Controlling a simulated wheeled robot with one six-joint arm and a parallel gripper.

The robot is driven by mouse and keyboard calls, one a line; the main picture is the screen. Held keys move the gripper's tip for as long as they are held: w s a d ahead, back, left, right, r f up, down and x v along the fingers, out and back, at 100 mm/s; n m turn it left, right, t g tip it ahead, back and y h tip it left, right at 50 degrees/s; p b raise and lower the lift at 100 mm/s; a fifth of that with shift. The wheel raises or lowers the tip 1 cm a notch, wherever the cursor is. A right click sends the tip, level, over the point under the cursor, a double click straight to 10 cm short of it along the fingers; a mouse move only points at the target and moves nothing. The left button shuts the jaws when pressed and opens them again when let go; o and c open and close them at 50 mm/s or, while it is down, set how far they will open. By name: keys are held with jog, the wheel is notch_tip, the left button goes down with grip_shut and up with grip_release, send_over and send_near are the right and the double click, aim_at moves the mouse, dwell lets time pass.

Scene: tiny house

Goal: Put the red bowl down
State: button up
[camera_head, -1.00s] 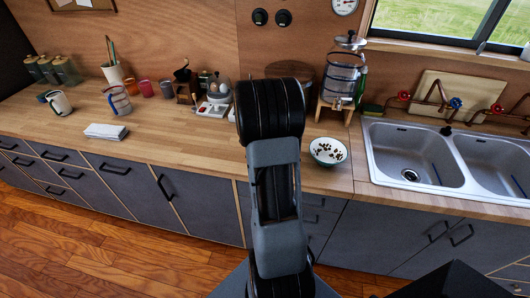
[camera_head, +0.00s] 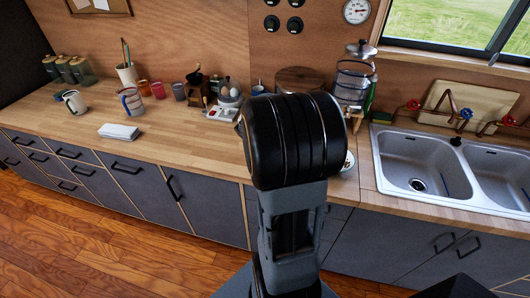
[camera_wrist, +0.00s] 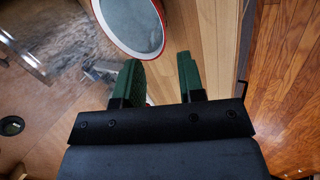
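The red bowl (camera_wrist: 163,12) shows in the wrist view at the top, cut off by the frame edge. It has a red rim and a pale grey inside, and appears to be over or on the wooden counter. My gripper (camera_wrist: 160,72) has two green fingers standing apart, with nothing seen held between them. The bowl lies just beyond the left fingertip; I cannot tell whether they touch. In the head view my arm's thick black link hides the gripper, and the red bowl is not visible there.
The wooden counter (camera_head: 190,130) has free room left of my arm. A folded white cloth (camera_head: 119,132), mugs and jars stand further left. A glass dispenser (camera_head: 355,80) and the double sink (camera_head: 415,165) are at right.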

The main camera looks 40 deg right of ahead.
jog(key=s+a+r+m+t+y, duration=0.1)
jog(key=s+a+r+m+y, duration=0.1)
jog(key=a, duration=1)
jog(key=s+a+r+m+t+y, duration=0.1)
jog(key=s+a+r, duration=0.4)
jog(key=a, duration=0.8)
notch_tip(320, 180, up, 2)
jog(key=m+y, duration=0.1)
jog(key=y, duration=0.1)
jog(key=shift+s+a+r+y, duration=0.2)
jog(key=shift+s+a+y, duration=0.1)
jog(key=shift+y, duration=0.1)
jog(key=shift+d, duration=0.1)
